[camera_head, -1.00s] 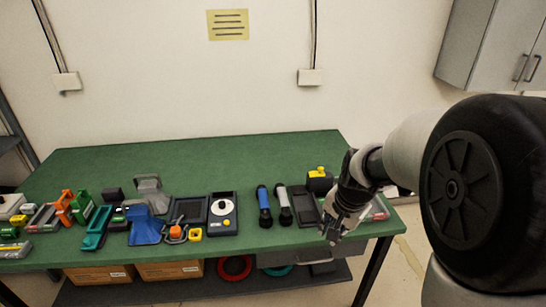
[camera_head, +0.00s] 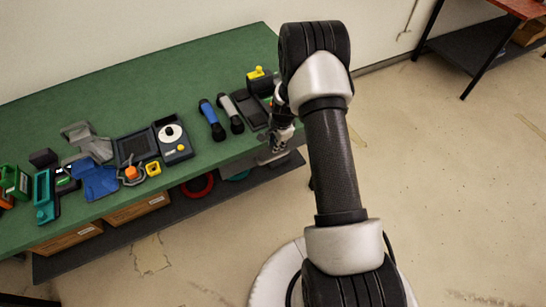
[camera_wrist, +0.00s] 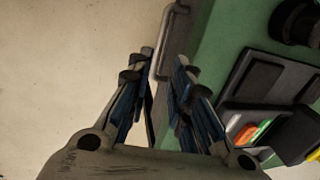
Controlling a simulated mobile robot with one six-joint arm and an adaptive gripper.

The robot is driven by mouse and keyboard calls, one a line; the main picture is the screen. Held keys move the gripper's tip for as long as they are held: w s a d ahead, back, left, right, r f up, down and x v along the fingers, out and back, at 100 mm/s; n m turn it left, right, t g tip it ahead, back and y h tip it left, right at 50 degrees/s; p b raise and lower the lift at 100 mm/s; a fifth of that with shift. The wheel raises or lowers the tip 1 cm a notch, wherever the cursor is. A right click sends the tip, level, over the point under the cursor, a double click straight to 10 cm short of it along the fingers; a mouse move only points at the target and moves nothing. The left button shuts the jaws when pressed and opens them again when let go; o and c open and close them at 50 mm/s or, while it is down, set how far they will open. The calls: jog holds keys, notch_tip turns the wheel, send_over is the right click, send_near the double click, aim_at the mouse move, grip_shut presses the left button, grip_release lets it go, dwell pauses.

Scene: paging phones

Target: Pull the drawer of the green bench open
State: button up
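The green bench (camera_head: 150,80) stands at the left of the head view. It also shows as a green strip in the wrist view (camera_wrist: 208,45). Its grey drawer (camera_wrist: 187,30) shows side-on in the wrist view, with a metal bar handle (camera_wrist: 166,42) on its front. In the head view my gripper (camera_head: 277,147) is at the bench's front edge near the right end, and my arm hides part of that area. In the wrist view my gripper (camera_wrist: 164,58) is open, with a finger on each side of the handle. I cannot tell whether either finger touches it.
Black and blue handsets (camera_head: 212,119), a unit with a white dial (camera_head: 171,138) and a yellow-topped box (camera_head: 259,80) lie on the bench. Cardboard boxes (camera_head: 138,208) and a red ring (camera_head: 197,186) are on the shelf below. The floor (camera_head: 450,190) at right is clear.

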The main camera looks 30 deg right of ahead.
aim_at(273, 159)
jog(key=f+b, duration=0.1)
jog(key=f, duration=0.3)
jog(key=w+f+b, duration=0.1)
jog(key=f, duration=0.3)
jog(key=w+f, duration=0.1)
jog(key=f, duration=0.3)
jog(key=shift+w+a+b, duration=0.1)
jog(key=shift+w+b, duration=0.15)
jog(key=shift+b, duration=0.15)
jog(key=shift+c, duration=0.6)
grip_shut()
